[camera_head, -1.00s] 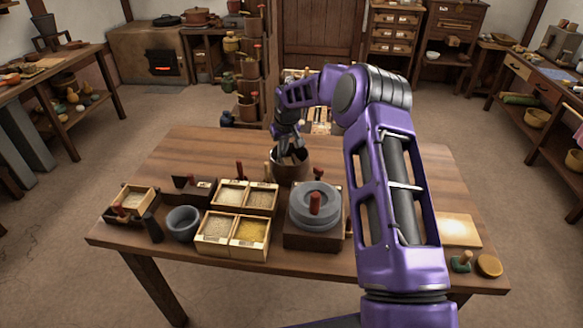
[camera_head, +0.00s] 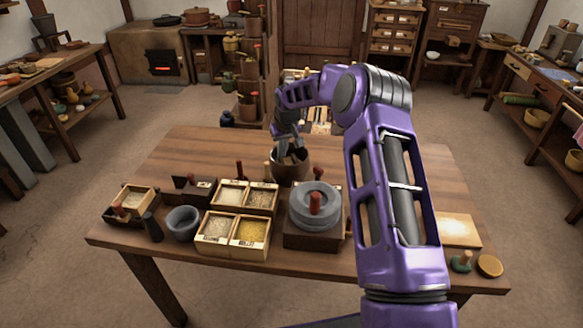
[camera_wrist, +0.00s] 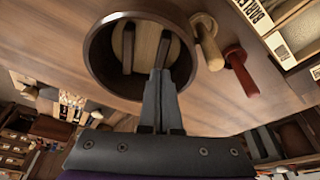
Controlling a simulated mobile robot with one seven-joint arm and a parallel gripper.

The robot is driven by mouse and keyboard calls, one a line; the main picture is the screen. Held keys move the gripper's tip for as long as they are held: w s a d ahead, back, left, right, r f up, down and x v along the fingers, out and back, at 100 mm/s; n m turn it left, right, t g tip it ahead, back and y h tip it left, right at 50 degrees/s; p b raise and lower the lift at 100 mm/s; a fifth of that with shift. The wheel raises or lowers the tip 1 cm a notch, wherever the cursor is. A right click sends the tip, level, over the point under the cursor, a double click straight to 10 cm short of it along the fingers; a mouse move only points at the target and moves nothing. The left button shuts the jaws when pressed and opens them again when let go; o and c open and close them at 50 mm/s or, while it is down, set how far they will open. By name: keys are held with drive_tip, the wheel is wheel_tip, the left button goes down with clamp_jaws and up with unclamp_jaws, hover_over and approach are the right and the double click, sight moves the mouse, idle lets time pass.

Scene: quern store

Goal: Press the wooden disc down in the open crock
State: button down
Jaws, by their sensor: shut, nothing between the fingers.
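The open crock (camera_head: 291,171) is a dark brown round pot standing on the table behind the stone quern. In the wrist view I look into its mouth, past the brown rim (camera_wrist: 97,50). The pale wooden disc (camera_wrist: 147,42) lies inside the crock, with two dark bars across it. My gripper (camera_head: 287,152) is over the crock, pointing down. In the wrist view its fingers (camera_wrist: 158,78) are shut together and empty, with their tips at the crock's mouth beside the disc. I cannot tell whether the tips touch the disc.
The stone quern (camera_head: 301,212) stands in front of the crock. Grain boxes (camera_head: 233,253) and a grey mortar (camera_head: 182,222) are to its left. A wooden-handled tool (camera_wrist: 207,42) and a red-handled one (camera_wrist: 241,70) stand close beside the crock. The table's back left is clear.

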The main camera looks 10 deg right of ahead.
drive_tip(key=shift+f+b, duration=0.45)
drive_tip(key=shift+f, duration=0.35)
drive_tip(key=shift+s+f, duration=0.25)
drive_tip(key=shift+f, duration=0.15)
idle(1.7)
drive_tip(key=shift+w+r+p, duration=0.15)
drive_tip(key=shift+r+p, duration=0.4)
drive_tip(key=shift+r, duration=0.7)
drive_tip(key=shift+w+r+p, duration=0.1)
drive_tip(key=shift+r+p, duration=0.45)
drive_tip(key=shift+r, duration=0.65)
wheel_tip(320, 180, up, 6)
drive_tip(key=p, duration=0.3)
drive_tip(key=shift+f, duration=0.15)
